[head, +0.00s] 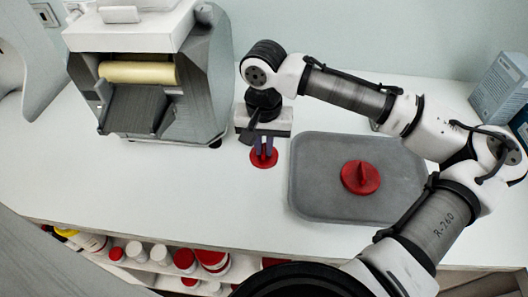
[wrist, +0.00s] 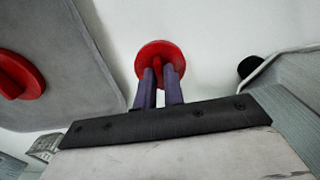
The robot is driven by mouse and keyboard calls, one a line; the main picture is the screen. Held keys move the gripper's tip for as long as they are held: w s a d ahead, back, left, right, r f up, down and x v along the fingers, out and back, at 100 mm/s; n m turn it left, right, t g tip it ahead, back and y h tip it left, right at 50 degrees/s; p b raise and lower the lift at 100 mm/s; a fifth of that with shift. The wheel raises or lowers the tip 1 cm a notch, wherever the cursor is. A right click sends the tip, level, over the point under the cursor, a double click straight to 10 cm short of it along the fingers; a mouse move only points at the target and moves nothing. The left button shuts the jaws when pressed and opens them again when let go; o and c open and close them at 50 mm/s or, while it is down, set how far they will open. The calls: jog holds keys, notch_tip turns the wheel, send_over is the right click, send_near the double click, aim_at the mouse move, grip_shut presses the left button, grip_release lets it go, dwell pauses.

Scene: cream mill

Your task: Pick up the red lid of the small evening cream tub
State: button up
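A small round red lid (head: 262,164) with an upright grip fin lies on the white counter, left of the grey tray. It also shows in the wrist view (wrist: 160,52). My gripper (head: 263,148) is directly above it, pointing down. Its two purple-grey fingers (wrist: 159,75) stand close on either side of the fin and appear shut on it; the fingers hide part of the lid. I cannot tell whether the lid is clear of the counter. No tub shows under it. A larger red lid (head: 360,177) with a similar fin lies on the tray.
The grey tray (head: 305,200) is right of my gripper. A grey and white mill (head: 205,85) with a cream roller stands at the left. Several red-and-white tubs (head: 184,260) sit on a shelf below the counter's front edge. Boxes (head: 500,85) stand at the far right.

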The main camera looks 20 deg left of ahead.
grip_shut()
jog(key=shift+r, duration=0.1)
